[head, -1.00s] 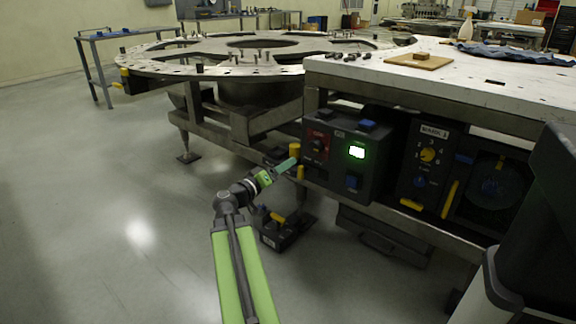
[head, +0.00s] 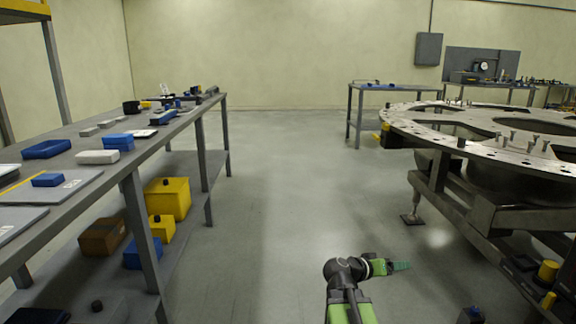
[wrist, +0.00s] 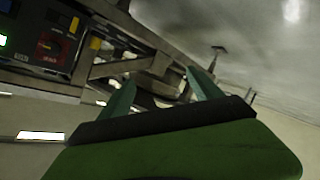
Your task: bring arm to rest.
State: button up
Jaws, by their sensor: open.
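My gripper (head: 400,265) shows low in the head view, right of centre, at the end of my green and black arm. It points to the right over the open floor, left of the turret plate's stand. In the wrist view my gripper (wrist: 158,88) shows its two teal fingers spread apart, with nothing between them. Beyond the fingers in the wrist view are the metal frame (wrist: 125,66) and a dark control box with a red switch (wrist: 50,46).
The round turret plate (head: 425,123) stands on a steel frame at the right. A long workbench (head: 85,140) with blue trays and small parts runs along the left, with yellow bins (head: 167,198) on its lower shelf. The grey floor (head: 290,170) between them is clear.

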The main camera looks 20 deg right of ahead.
jog(key=w+a+f+n+y+p, duration=0.1)
jog(key=a+f+n+y, duration=0.2)
jog(key=a, duration=0.7)
jog(key=w+a+f+y, duration=0.25)
jog(key=a+f, duration=0.25)
jog(key=a, duration=0.5)
jog(key=s+a+f+n+g+y, duration=0.2)
jog(key=s+a+f+n+y, duration=0.15)
jog(key=a, duration=0.55)
jog(key=s+a+f+n+g+y, duration=0.1)
jog(key=s+a+f+n+y, duration=0.1)
jog(key=s+a+y, duration=0.45)
notch_tip(320, 180, up, 38)
jog(key=w+a+h+p, duration=0.1)
jog(key=w+h+p, duration=0.1)
jog(key=p, duration=3.6)
jog(key=shift+w+a, duration=0.2)
jog(key=shift+w, duration=0.2)
jog(key=shift+m, duration=0.25)
